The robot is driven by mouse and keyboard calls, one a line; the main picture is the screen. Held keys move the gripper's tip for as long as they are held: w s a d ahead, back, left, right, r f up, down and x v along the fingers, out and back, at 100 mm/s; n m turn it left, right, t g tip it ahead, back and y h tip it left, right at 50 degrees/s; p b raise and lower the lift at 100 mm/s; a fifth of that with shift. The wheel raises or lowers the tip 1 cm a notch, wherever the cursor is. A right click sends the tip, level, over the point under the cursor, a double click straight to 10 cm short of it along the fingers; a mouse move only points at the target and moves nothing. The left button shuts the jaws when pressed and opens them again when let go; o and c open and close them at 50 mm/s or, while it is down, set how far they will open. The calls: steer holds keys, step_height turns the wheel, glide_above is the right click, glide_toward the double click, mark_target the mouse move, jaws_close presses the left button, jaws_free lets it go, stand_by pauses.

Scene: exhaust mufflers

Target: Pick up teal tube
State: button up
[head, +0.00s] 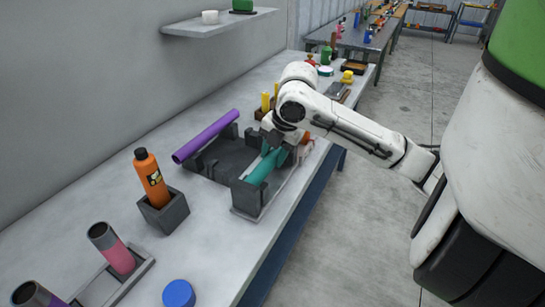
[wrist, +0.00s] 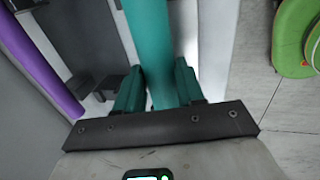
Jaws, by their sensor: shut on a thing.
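The teal tube (head: 264,166) lies in a dark grey holder (head: 245,203) on the workbench in the head view. My gripper (head: 275,142) reaches down over its far part, and my wrist hides some of that end. In the wrist view the teal tube (wrist: 150,45) runs between my gripper's two teal-coloured fingers (wrist: 158,88), which are shut on it. I cannot tell whether the tube is lifted clear of the holder.
A purple tube (head: 206,137) lies left of the holder. An orange bottle (head: 151,180) stands in a grey block, and a pink tube (head: 114,250) leans in a rack at the near left. A blue round lid (head: 179,294) lies near the front edge. Yellow items (head: 266,101) stand beyond my gripper.

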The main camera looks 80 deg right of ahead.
steer(key=shift+r, duration=0.1)
step_height(320, 180, up, 28)
steer(key=p, duration=0.2)
steer(key=shift+p, duration=0.3)
stand_by(0.9)
